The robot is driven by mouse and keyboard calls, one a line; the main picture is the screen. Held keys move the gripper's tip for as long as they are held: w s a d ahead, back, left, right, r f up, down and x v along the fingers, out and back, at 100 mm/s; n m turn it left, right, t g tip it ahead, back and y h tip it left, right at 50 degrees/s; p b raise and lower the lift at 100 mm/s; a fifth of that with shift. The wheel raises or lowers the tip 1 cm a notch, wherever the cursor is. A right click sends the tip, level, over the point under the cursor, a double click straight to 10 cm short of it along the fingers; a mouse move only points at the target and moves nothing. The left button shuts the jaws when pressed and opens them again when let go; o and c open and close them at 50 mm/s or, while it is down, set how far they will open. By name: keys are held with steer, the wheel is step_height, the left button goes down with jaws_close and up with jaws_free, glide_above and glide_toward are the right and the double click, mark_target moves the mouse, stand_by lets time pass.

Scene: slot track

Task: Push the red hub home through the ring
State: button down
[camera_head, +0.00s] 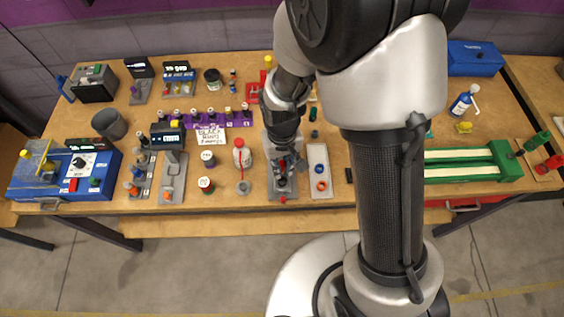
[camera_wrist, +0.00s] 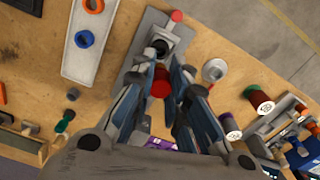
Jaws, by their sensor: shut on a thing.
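The red hub (camera_wrist: 160,84) sits between the two fingers of my gripper (camera_wrist: 163,76), which is shut on it. My gripper (camera_head: 283,158) also shows in the head view, pointing down over a grey fixture plate (camera_head: 285,196). On this plate (camera_wrist: 138,46), in the wrist view, a grey block carries a dark round opening (camera_wrist: 160,47), which looks like the ring. The hub is just beside the opening; I cannot tell whether it touches or enters it. A red knob (camera_wrist: 176,16) stands at the plate's end. My fingers hide part of the hub and plate.
A pale tray (camera_wrist: 76,66) with a blue ring (camera_wrist: 85,39) and an orange ring (camera_wrist: 94,5) lies beside the fixture. On the other side stand a white, red-topped bottle (camera_head: 242,155) and several spools. Bare wood shows between them. The table's front edge is close to the plate.

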steer(key=shift+f+b, duration=1.4)
steer(key=shift+f, duration=0.65)
steer(key=shift+f+b, duration=1.15)
steer(key=shift+f, duration=0.25)
steer(key=shift+r, duration=0.25)
steer(key=shift+r+p, duration=0.9)
steer(key=shift+p, duration=0.05)
steer(key=shift+f+b, duration=0.95)
steer(key=shift+f, duration=0.15)
stand_by(0.5)
steer(key=c, duration=1.5)
jaws_free()
